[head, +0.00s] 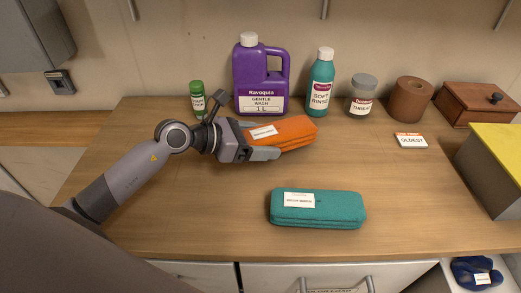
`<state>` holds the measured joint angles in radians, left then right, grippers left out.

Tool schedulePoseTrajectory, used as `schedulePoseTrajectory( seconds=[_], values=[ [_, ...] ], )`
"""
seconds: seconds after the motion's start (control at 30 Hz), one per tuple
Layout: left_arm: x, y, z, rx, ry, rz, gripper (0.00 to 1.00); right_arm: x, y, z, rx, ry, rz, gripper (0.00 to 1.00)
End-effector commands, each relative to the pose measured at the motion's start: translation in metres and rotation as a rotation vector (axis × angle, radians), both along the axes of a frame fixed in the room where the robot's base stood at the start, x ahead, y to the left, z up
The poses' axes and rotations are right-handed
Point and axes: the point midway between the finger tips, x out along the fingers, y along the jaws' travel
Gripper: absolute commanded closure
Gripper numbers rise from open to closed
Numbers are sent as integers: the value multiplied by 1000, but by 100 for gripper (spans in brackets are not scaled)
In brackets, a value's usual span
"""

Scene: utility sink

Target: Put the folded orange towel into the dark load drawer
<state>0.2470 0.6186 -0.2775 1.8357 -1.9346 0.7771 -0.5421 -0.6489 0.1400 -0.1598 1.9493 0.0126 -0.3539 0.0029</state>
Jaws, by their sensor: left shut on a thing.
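The folded orange towel (292,128) with a white label lies at the back middle of the wooden counter, in front of the purple jug. My left gripper (258,143) is shut on the towel's left front side, and one grey finger shows along its front edge. I cannot tell whether the towel is lifted off the counter. Below the counter's right front edge, an open white compartment (452,279) holds a dark blue cloth (477,273) with a label. I cannot tell for certain that it is the dark load drawer. My right gripper is not in view.
A teal folded towel (335,208) lies at front middle. Behind stand a green bottle (197,102), purple jug (262,80), teal bottle (319,85), jar (362,97) and brown roll (411,99). A wooden box (475,102) and yellow-topped box (492,178) are right. Counter right of the teal towel is clear.

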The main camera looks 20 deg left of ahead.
Motion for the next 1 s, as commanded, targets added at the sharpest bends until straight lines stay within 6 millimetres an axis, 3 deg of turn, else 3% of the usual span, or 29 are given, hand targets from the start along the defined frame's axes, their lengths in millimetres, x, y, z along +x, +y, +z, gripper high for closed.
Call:
schedulePoseTrajectory(
  seconds=[0.03,0.2,0.6,0.63,0.7,1.0],
  values=[
    [-1,-1,-12,-4,7,1,58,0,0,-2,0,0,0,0],
    [0,0,-30,-2,3,0,58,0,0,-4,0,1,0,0],
    [0,0,-35,0,2,-1,58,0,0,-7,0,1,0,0],
    [0,0,-34,0,2,-1,17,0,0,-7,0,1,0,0],
    [0,0,-34,0,2,-1,0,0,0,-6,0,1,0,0],
    [0,0,-30,0,2,-1,0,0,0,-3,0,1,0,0]
  ],
)
